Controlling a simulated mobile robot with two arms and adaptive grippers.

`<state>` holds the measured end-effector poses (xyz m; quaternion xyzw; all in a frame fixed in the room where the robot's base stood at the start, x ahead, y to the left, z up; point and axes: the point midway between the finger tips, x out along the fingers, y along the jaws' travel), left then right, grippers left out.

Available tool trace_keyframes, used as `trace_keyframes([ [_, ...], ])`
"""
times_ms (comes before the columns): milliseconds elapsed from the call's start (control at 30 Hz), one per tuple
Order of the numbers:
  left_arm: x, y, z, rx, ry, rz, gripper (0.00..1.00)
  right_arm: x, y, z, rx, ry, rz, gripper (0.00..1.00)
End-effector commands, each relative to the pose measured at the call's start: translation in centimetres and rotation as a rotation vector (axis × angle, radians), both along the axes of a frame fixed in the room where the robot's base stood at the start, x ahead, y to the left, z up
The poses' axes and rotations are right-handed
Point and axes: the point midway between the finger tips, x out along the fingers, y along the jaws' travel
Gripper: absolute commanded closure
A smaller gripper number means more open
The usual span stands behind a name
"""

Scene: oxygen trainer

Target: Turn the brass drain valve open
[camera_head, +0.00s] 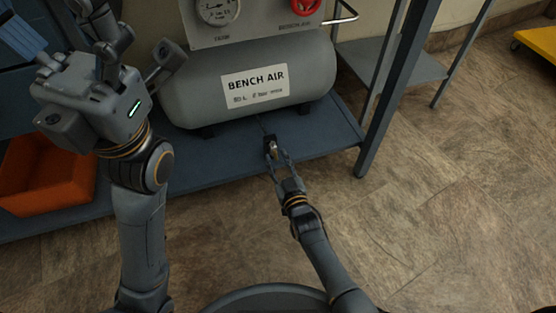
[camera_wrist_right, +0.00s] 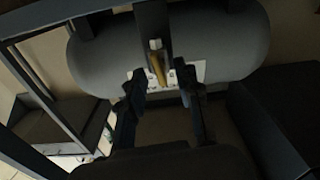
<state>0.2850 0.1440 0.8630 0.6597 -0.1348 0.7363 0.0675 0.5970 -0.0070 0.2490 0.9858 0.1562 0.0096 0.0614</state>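The brass drain valve (camera_head: 272,147) is a small brass lever under the front of the grey BENCH AIR tank (camera_head: 307,71). In the right wrist view the brass lever (camera_wrist_right: 158,68) hangs from a pale fitting below a dark bracket. My right gripper (camera_head: 279,162) is at the valve. Its fingers (camera_wrist_right: 162,80) are apart, one on each side of the lever, with visible gaps, so it is open around it. Part of the lever is hidden by the fingers in the head view. My left arm is raised at the left; its fingers are not clear enough to read.
The tank stands on a blue shelf (camera_head: 225,172) with a blue post (camera_head: 395,90) at its right. An orange bin (camera_head: 45,178) sits at the left. A gauge (camera_head: 217,9) and a red handwheel (camera_head: 305,5) are above the tank.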

Motion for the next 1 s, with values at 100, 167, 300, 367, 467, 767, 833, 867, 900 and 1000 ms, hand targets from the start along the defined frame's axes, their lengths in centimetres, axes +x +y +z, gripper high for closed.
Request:
trace_keyframes([
  [100, -0.3, 0.1, 0.2, 0.002, -0.013, 0.001, 0.26, 0.0, 0.0, 0.1, 0.0, 0.0, 0.0, 0.67],
  [167, -0.3, 0.1, 0.2, 0.001, -0.012, 0.001, 0.26, 0.0, 0.0, 0.4, 0.0, -0.001, 0.0, 0.67],
  [300, -0.2, 0.0, 0.2, 0.001, -0.009, 0.0, 0.26, 0.0, 0.0, 2.0, 0.001, -0.003, 0.0, 0.67],
  [367, -0.2, 0.0, 0.1, 0.002, -0.008, 0.001, 0.26, 0.0, 0.0, 3.0, 0.002, -0.004, 0.0, 0.67],
  [467, -0.2, 0.0, 0.1, 0.002, -0.007, 0.001, 0.26, 0.0, 0.0, 4.9, 0.003, -0.005, 0.0, 0.67],
  [767, -0.2, 0.0, 0.1, 0.001, -0.006, 0.0, 0.26, 0.0, 0.0, 9.4, 0.001, -0.002, 0.0, 0.67],
  [833, -0.2, 0.0, 0.1, 0.001, -0.006, 0.0, 0.26, 0.0, 0.0, 9.7, 0.0, 0.001, 0.0, 0.67],
  [867, -0.2, 0.0, 0.1, 0.001, -0.006, 0.0, 0.26, 0.0, 0.0, 9.8, 0.0, 0.0, 0.0, 0.67],
  [900, -0.2, 0.0, 0.1, 0.001, -0.006, 0.0, 0.26, 0.0, 0.0, 10.0, 0.0, 0.0, 0.0, 0.67],
  [1000, -0.1, 0.0, 0.1, 0.001, -0.006, 0.0, 0.26, 0.0, 0.0, 10.0, 0.0, 0.0, 0.0, 0.67],
])
